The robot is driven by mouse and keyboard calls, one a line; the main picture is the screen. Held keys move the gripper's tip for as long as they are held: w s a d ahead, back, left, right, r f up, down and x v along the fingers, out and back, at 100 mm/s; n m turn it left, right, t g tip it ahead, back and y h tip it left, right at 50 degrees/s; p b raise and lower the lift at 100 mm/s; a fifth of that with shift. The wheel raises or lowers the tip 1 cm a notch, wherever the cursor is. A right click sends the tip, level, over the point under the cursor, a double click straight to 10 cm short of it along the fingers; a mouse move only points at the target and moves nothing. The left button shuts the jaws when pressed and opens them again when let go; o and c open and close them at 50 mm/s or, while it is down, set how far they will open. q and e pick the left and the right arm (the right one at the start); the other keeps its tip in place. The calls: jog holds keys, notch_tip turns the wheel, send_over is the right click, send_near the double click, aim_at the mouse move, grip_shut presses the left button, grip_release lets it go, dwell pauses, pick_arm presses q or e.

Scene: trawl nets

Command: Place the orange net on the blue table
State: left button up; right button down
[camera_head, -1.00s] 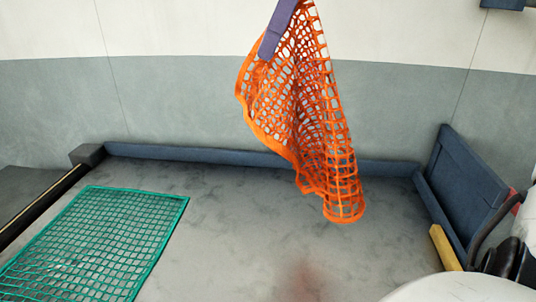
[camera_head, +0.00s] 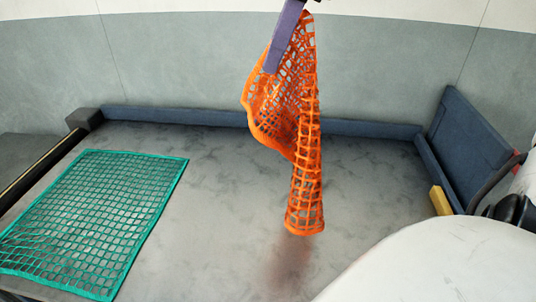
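The orange net (camera_head: 308,150) hangs folded in the air from my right gripper (camera_head: 278,58). One purple-grey finger shows along its upper left edge; the other finger is hidden behind the net. The gripper is shut on the net's top part. The net's lower end hangs over the table (camera_head: 215,225), which has a mottled grey top and dark blue raised edges. I cannot tell whether the lower end touches the top; a blurred dark reddish patch lies below it. My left gripper is not in view.
A green net (camera_head: 95,218) lies flat on the left of the table. A dark blue panel (camera_head: 470,140) stands at the right, with a yellow block (camera_head: 440,200) near it. My white arm covers the lower right. The table's middle is clear.

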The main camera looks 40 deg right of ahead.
dwell(0.6)
jog(key=s+d+n+g, duration=0.15)
jog(key=d+n, duration=0.25)
jog(key=d, duration=1.9)
jog(key=shift+y, duration=0.4)
jog(key=w+a+f, duration=0.1)
jog(key=a+f, duration=1.1)
jog(key=a, duration=0.1)
jog(key=w+a+f, duration=0.1)
jog(key=a+f, duration=1.1)
jog(key=a, duration=0.2)
jog(key=w+a+f, duration=0.2)
jog(key=a+f, duration=1)
jog(key=a, duration=0.2)
jog(key=shift+a+f, duration=0.15)
jog(key=shift+f, duration=0.1)
